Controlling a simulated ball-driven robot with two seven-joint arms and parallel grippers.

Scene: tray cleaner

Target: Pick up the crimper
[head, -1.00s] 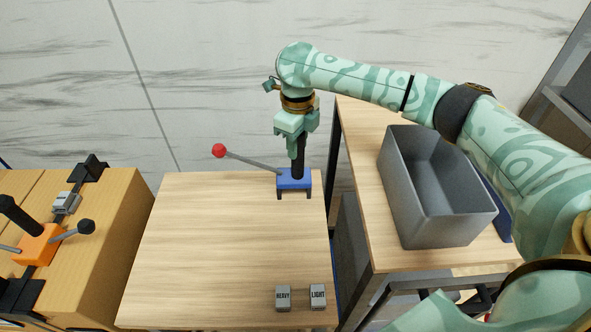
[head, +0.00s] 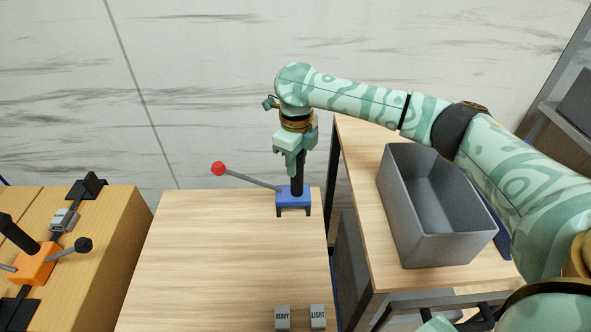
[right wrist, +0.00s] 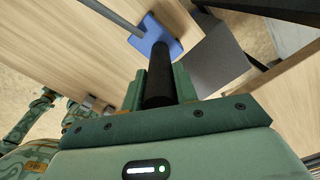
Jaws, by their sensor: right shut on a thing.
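The crimper has a blue base (head: 293,196), an upright black handle (head: 298,178) and a grey lever with a red ball (head: 218,168) reaching to the left. It stands upright at the back right of the light wooden table (head: 225,255). I cannot tell whether its feet touch the tabletop. My right gripper (head: 297,155) points down from above and is shut on the black handle. In the right wrist view the handle (right wrist: 160,75) lies between the fingers, with the blue base (right wrist: 158,38) beyond them. My left gripper is not in view.
A grey bin (head: 440,215), seemingly empty, stands on the right table. Blocks marked HEAVY (head: 282,317) and LIGHT (head: 318,316) sit at the near edge. On the left bench is an orange-based tool (head: 32,263) with black handles. The table's middle is clear.

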